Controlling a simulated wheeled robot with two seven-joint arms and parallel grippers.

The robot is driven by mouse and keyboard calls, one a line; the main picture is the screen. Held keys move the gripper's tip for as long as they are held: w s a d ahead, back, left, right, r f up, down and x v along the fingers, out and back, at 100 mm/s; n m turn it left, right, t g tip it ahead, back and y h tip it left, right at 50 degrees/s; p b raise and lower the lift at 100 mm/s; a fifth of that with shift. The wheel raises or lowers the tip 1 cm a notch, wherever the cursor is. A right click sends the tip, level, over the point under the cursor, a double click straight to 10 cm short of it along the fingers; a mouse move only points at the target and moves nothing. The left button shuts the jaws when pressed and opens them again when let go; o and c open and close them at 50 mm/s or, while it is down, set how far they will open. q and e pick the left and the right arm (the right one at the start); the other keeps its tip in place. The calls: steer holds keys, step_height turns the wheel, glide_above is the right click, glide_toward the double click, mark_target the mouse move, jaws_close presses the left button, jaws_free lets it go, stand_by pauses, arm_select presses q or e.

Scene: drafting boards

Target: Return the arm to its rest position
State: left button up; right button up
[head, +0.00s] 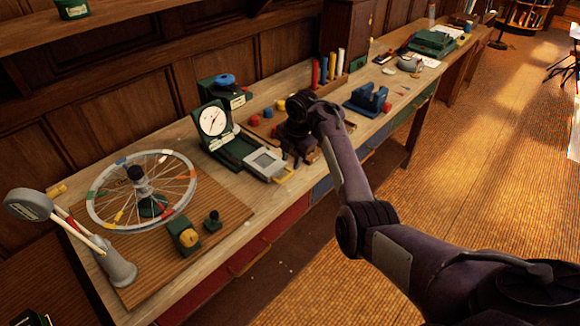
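My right arm (345,175) comes in from the lower right and reaches out over the long wooden bench. Its dark gripper (293,158) is low over the middle of the bench, near its front edge. It is just right of a grey device with a screen (265,163) and in front of small red and yellow pieces. The fingers are dark and small, so I cannot tell whether they are open or shut or hold anything. My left gripper does not show.
A spoked wheel (140,190) on a wooden board stands at the left of the bench (190,275). A dial gauge (214,120) stands behind the grey device. A blue block-shaped fixture (367,99) is right of my gripper. The floor (455,165) at right is clear.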

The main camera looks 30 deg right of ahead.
steer(key=shift+s+r, duration=0.1)
steer(key=shift+r, duration=0.45)
steer(key=shift+d+f, duration=0.1)
